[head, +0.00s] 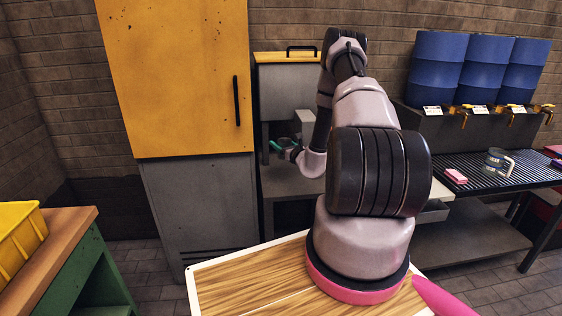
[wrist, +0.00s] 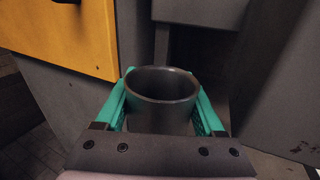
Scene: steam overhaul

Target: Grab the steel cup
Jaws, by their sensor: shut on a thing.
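The steel cup (wrist: 161,108) is dark grey, open at the top and upright in the wrist view, with its rim toward me. My gripper (wrist: 162,92) has its teal fingers on either side of the cup and is shut on it. In the head view my gripper (head: 283,146) shows small beside the grey machine with the yellow top. In that view I cannot make out the cup clearly. The cup's lower part is hidden by the gripper body in the wrist view.
A yellow and grey cabinet (head: 185,75) stands close left of the gripper. The grey machine (head: 285,90) is behind it. On the right, a ribbed counter (head: 480,172) holds a glass mug (head: 496,162) and a pink block (head: 456,176), below blue barrels (head: 483,68).

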